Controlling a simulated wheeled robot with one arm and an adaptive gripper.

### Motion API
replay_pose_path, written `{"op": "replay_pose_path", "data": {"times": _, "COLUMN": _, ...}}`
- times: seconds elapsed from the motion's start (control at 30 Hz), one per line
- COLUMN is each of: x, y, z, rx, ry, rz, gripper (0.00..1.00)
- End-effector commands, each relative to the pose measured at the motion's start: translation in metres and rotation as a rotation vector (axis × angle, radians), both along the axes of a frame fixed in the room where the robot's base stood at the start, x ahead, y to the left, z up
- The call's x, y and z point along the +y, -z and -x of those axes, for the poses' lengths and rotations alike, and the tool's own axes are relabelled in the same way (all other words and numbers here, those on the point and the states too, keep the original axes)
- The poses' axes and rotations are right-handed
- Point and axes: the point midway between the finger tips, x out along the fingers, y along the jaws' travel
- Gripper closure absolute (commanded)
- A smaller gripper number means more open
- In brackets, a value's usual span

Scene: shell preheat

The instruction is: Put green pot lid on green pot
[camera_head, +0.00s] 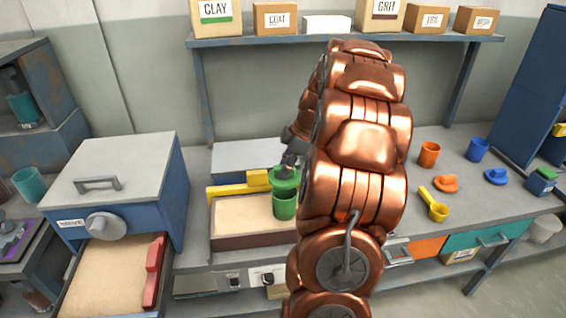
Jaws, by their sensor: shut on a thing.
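The green pot (285,208) stands in the sand-filled tray (240,242) on the bench. The green pot lid (283,182) is just above the pot's mouth, slightly tilted. I cannot tell whether it touches the rim. My gripper (287,165) is shut on the top of the lid; the fingertips are small and partly hidden by my copper arm.
A yellow block (240,188) lies at the tray's back edge. To the right stand an orange pot (429,154), a blue pot (477,150), an orange lid (446,183), a blue lid (496,177) and a yellow scoop (436,208).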

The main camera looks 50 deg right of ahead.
Motion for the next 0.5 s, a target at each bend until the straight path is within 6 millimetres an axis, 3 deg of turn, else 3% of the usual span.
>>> {"op": "replay_pose_path", "data": {"times": 0.3, "x": 0.001, "y": 0.029, "z": -0.001, "rx": 0.002, "ry": -0.002, "rz": -0.001, "gripper": 1.00}}
{"op": "replay_pose_path", "data": {"times": 0.5, "x": 0.003, "y": 0.038, "z": -0.001, "rx": 0.003, "ry": -0.005, "rz": -0.002, "gripper": 1.00}}
